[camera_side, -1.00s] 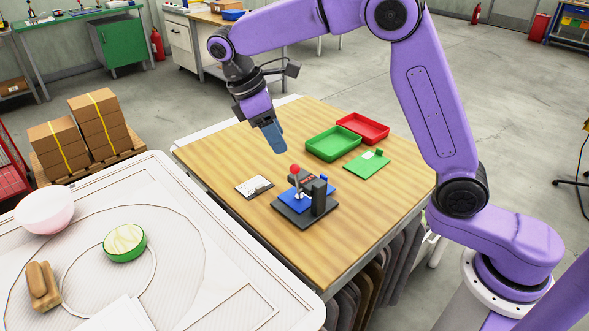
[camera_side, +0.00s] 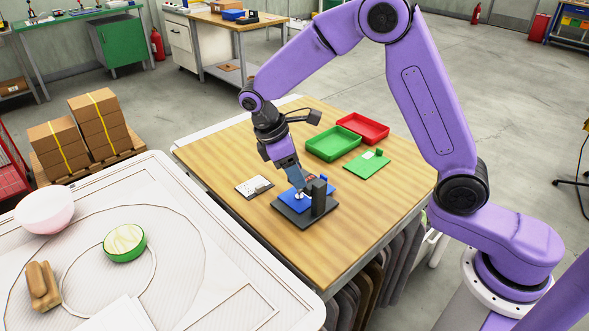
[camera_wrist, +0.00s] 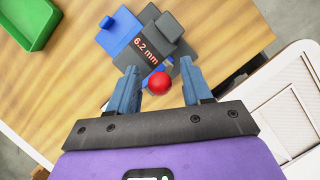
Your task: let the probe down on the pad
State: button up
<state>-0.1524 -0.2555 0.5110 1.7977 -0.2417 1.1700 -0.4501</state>
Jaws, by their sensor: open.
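The probe's red ball knob (camera_wrist: 159,83) shows between my two blue fingers in the wrist view, with a gap on each side. My gripper (camera_wrist: 160,86) is open; it also shows in the side view (camera_side: 299,186), just over the gauge. The gauge has a dark base (camera_side: 290,212), a dark upright post (camera_side: 319,196) and a blue pad (camera_side: 291,203). A display on it reads 6.2 mm (camera_wrist: 146,52). I cannot tell if the tip touches the pad.
A green tray (camera_side: 310,149) and a red tray (camera_side: 380,134) stand behind the gauge. A green board (camera_side: 362,168) lies to its right, and a small white card (camera_side: 250,188) to its left. The wooden table (camera_side: 220,154) is clear at the far left.

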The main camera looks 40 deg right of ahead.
grip_shut()
jog(key=shift+s+r+t, duration=0.1)
jog(key=shift+s+t, duration=0.6)
jog(key=shift+t, duration=0.5)
jog(key=shift+m, duration=0.3)
grip_release()
jog(key=v, duration=1.7)
jog(key=shift+r, duration=0.2)
jog(key=shift+a, duration=0.1)
